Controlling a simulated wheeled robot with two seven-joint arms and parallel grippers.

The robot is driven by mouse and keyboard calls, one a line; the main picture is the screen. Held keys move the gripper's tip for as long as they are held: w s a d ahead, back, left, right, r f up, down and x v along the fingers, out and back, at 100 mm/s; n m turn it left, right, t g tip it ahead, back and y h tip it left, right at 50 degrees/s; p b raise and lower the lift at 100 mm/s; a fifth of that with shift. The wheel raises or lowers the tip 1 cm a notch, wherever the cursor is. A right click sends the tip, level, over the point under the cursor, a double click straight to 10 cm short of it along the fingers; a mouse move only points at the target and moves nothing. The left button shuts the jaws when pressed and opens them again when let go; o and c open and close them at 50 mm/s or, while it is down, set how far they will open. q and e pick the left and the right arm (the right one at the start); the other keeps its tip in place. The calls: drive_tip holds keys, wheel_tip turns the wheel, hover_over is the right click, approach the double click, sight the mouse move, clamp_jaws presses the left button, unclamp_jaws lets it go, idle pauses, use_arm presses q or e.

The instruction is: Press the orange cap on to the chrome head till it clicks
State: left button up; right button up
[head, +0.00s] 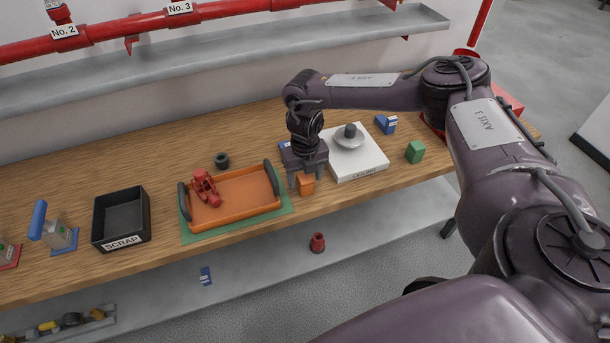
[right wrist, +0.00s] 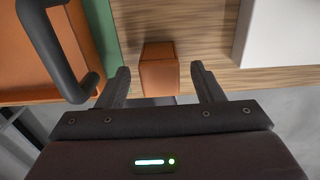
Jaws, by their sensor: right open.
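The orange cap (head: 306,186) is a small box-like block on the wooden bench near its front edge. In the right wrist view the cap (right wrist: 159,68) lies centred between the fingers, with a gap on each side. My right gripper (head: 306,177) is open and points down at the cap. I cannot tell how far the fingertips are above the bench. The chrome head (head: 349,139) is a round disc with a dark centre on the white block (head: 365,168) marked CEILING, right of the gripper. My left gripper is not in view.
An orange tray (head: 240,212) with black handles holds a red part (head: 205,188), left of my gripper. A SCRAP box (head: 121,240) stands further left. A red fitting (head: 317,243) lies on the lower shelf.

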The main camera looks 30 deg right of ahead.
sight(305, 177)
drive_tip(key=shift+r, duration=0.1)
wheel_tip(305, 177, up, 8)
drive_tip(key=p, duration=0.7)
idle(0.7)
